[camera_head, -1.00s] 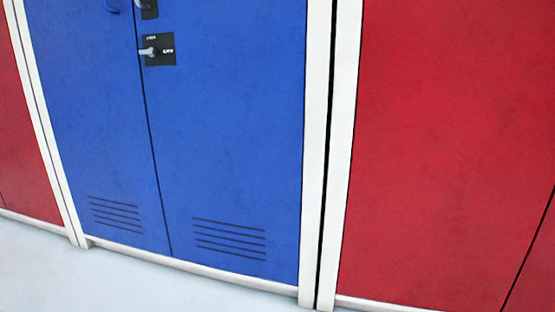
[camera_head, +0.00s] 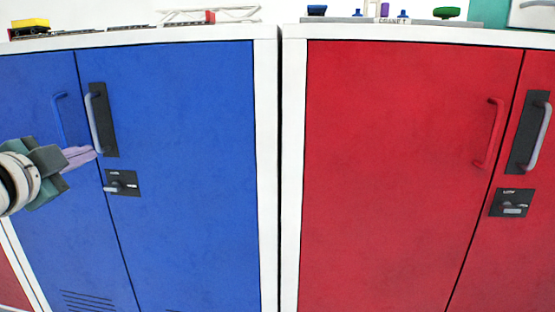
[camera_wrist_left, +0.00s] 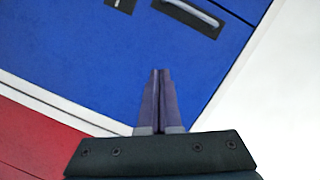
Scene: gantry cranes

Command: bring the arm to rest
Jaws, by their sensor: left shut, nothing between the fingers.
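My left gripper (camera_head: 92,154) comes in from the left in the head view, in front of the blue cabinet (camera_head: 190,180). Its fingers are shut with nothing between them. The fingertips appear close beside the grey handle (camera_head: 96,122) in the picture; whether they touch it cannot be told. In the left wrist view the shut fingers (camera_wrist_left: 158,75) point at the blue cabinet front (camera_wrist_left: 70,50), below a grey handle (camera_wrist_left: 192,12). My right gripper is not in view.
A red cabinet (camera_head: 395,170) stands to the right, with a red handle (camera_head: 491,133), a grey handle (camera_head: 539,136) and a latch plate (camera_head: 511,203). Small items, including a green one (camera_head: 446,13) and a yellow block (camera_head: 30,22), lie on the cabinet tops. The blue doors look closed.

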